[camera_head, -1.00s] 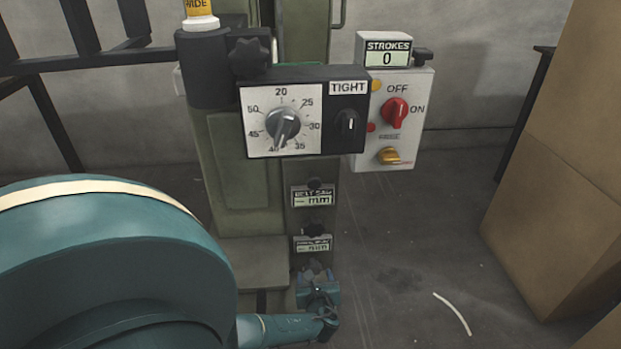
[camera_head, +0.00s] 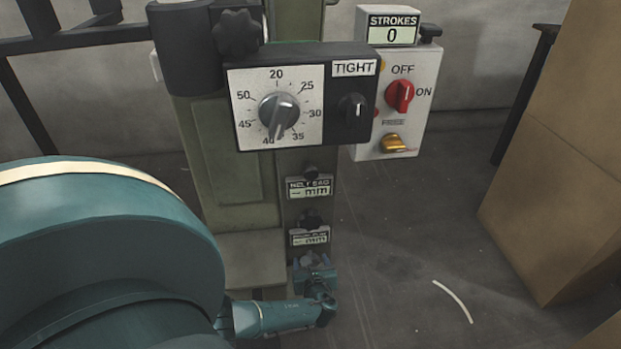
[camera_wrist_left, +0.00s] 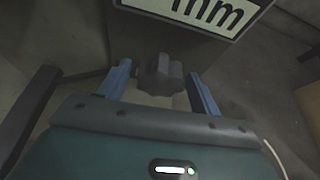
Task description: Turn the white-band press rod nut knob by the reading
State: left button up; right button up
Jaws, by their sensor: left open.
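The press (camera_head: 225,165) is a green column with a dial box; its white band is not in view. A dark lobed knob (camera_wrist_left: 160,75) sits below an "mm" display (camera_wrist_left: 195,12) in the left wrist view. In the head view this knob is small and partly hidden by my left gripper (camera_head: 314,268), low on the column under the lower "mm" display (camera_head: 309,237). My left gripper is open, its two blue fingers (camera_wrist_left: 160,88) on either side of the knob, with gaps visible. The upper display (camera_head: 309,187) also reads dashes and mm. My right gripper is not in view.
The dial (camera_head: 278,108) points near 40, beside a black TIGHT knob (camera_head: 351,110). A STROKES counter (camera_head: 391,34) reads 0 above a red OFF/ON switch (camera_head: 399,96). Cardboard boxes (camera_head: 560,150) stand right. Floor between (camera_head: 400,230) is mostly clear.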

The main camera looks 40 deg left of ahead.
pick_arm(q)
jog(key=shift+c, duration=0.2)
jog(key=c, duration=0.9)
jog(key=shift+c, duration=0.2)
jog(key=shift+r+g, duration=0.1)
jog(key=shift+g, duration=0.2)
jog(key=shift+m, duration=0.4)
jog(key=shift+m+g+y+p, duration=0.4)
jog(key=shift+m+y+p, duration=0.1)
jog(key=shift+m, duration=0.2)
jog(key=shift+m+g+y, duration=0.3)
jog(key=shift+m+y, duration=0.1)
jog(key=shift+m, duration=0.6)
jog(key=shift+m+g+y+b, duration=0.3)
jog(key=shift+b, duration=0.05)
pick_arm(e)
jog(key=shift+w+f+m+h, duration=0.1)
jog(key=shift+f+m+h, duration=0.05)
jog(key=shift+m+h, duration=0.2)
